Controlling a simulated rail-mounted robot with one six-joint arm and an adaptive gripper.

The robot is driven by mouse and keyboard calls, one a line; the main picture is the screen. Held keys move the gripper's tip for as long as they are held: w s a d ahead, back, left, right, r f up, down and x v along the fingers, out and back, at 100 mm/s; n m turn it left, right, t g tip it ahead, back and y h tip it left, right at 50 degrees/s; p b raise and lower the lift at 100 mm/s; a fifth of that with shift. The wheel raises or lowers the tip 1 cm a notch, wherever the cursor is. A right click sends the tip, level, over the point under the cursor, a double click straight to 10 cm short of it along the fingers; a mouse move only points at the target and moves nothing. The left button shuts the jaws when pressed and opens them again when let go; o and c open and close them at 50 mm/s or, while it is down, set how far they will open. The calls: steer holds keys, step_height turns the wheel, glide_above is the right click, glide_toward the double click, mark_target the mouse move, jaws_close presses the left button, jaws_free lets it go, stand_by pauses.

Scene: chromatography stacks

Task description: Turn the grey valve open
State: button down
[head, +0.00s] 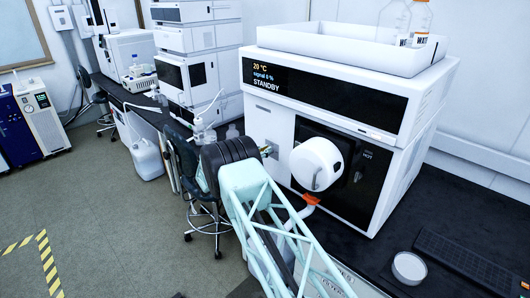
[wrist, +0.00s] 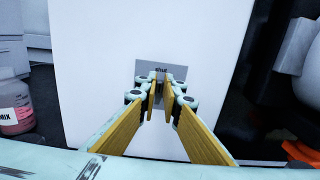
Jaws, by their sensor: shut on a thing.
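The grey valve (wrist: 160,79) is a small grey part between my fingertips in the wrist view, mostly hidden by them. It sits on a grey plate (wrist: 145,67) marked "shut" at its top, on a white panel. My gripper (wrist: 160,92) is closed on the valve, with its yellow-faced fingers pointing straight at the panel. In the head view my gripper (head: 269,150) reaches the white left front of the instrument (head: 300,100), and the valve cannot be made out there. The valve's exact angle is hidden.
A white round housing (head: 317,163) juts out close to the right of my gripper, with an orange part (head: 310,199) below it. A chair (head: 190,165) stands to the left. A bottle with pink liquid (wrist: 15,108) is at the wrist view's left edge.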

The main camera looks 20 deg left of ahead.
steer(key=shift+d+f+m+b, duration=0.15)
steer(key=shift+m+b, duration=0.45)
steer(key=shift+b, duration=0.35)
steer(key=m+b, duration=0.6)
steer(key=b, duration=0.1)
steer(key=d+m+b, duration=0.1)
steer(key=m+b, duration=0.2)
steer(key=b, duration=0.1)
steer(key=shift+s+f, duration=0.3)
steer(key=shift+f, duration=0.1)
steer(key=m+b, duration=0.3)
steer(key=m, duration=0.1)
steer(key=shift+d+f, duration=0.15)
steer(key=shift+f, duration=0.1)
steer(key=shift+s+f+m+b, duration=0.15)
steer(key=shift+m+b, duration=0.25)
steer(key=shift+m, duration=1.4)
steer(key=c, duration=2.8)
jaws_free()
